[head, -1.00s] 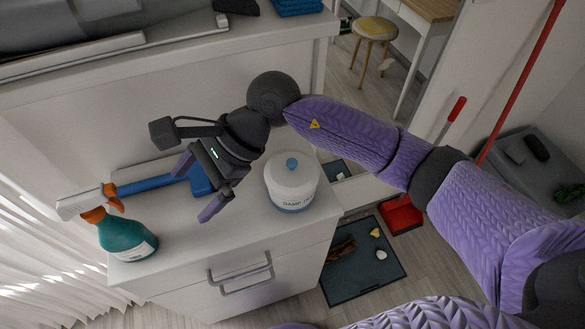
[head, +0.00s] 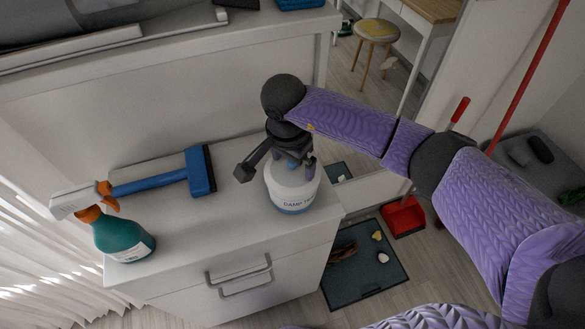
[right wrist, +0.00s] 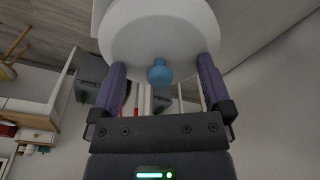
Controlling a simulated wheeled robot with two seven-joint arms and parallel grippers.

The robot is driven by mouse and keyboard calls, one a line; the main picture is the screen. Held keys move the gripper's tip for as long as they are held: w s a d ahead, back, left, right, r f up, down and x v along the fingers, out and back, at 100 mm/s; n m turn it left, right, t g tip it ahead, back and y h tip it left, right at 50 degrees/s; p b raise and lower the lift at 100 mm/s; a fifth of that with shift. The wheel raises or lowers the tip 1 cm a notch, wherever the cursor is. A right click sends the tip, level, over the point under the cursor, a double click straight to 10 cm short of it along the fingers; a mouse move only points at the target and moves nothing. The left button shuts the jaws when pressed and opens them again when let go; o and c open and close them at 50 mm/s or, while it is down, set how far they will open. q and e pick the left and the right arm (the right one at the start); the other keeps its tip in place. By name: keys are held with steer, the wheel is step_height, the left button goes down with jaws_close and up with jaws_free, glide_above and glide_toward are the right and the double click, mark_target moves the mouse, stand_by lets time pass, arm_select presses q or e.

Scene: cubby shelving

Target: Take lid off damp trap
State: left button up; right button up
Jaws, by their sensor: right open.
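The damp trap (head: 292,194) is a white round tub with a blue base band and printed lettering, upright on the white cabinet top. Its white lid (right wrist: 160,30) carries a blue knob (right wrist: 159,72), which also shows in the head view (head: 293,163). My right gripper (head: 294,165) is over the lid, pointing down. In the right wrist view its two purple fingers (right wrist: 161,68) are open on either side of the knob, with gaps between them and it. I cannot tell whether the fingertips touch the lid. My left gripper is not in view.
On the cabinet top (head: 235,225), a blue squeegee (head: 160,182) and a teal spray bottle (head: 123,238) lie and stand to the left. A dark mat (head: 362,270) and a red dustpan (head: 403,216) are on the floor to the right.

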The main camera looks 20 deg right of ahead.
steer(key=shift+s, duration=0.15)
jaws_close()
stand_by(0.4)
